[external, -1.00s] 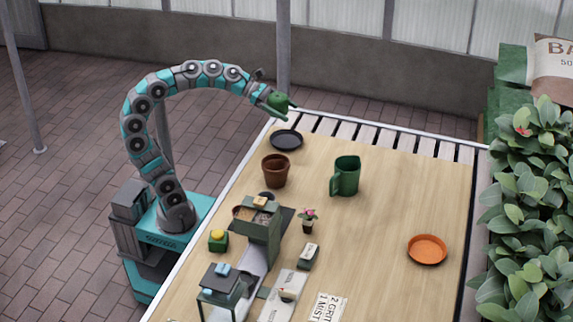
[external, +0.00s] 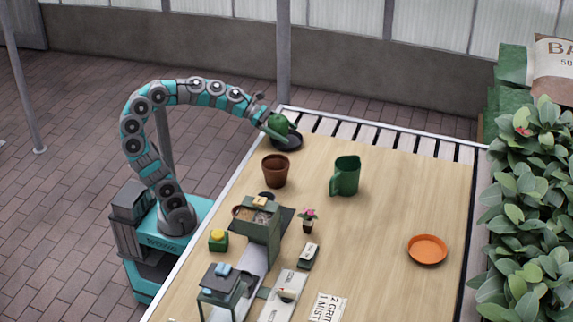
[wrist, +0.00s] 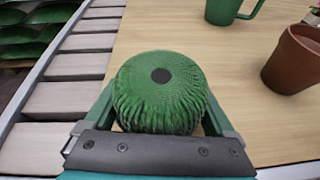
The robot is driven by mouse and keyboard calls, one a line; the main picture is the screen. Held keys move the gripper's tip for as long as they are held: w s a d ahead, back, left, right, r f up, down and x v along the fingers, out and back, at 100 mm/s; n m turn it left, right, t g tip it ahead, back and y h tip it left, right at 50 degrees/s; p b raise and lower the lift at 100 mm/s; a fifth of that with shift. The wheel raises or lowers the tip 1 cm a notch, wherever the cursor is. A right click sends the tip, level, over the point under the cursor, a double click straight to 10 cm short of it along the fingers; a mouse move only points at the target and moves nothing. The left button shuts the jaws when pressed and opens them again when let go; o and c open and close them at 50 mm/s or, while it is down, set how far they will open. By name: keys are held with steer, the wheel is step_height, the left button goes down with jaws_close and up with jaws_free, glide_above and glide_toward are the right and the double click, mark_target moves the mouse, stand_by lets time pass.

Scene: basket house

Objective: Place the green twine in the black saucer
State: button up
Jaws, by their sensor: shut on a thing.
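The green twine (external: 278,125) is a ribbed round ball with a dark hole at its top. My gripper (external: 274,133) is shut on it, with one finger on each side of the ball in the wrist view (wrist: 160,118). The saucer is hidden in the wrist view.
White slats (external: 375,134) run along the table's far edge. An orange saucer (external: 427,249) lies at the right. The table's middle right is clear.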

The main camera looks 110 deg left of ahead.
mark_target(271, 122)
steer(key=shift+f, duration=0.45)
steer(key=o, duration=1.1)
steer(key=shift+f, duration=0.1)
steer(key=shift+r, duration=0.55)
steer(key=v, duration=0.4)
steer(key=shift+a, duration=0.1)
steer(key=shift+p+v, duration=0.3)
steer(key=shift+v, duration=0.45)
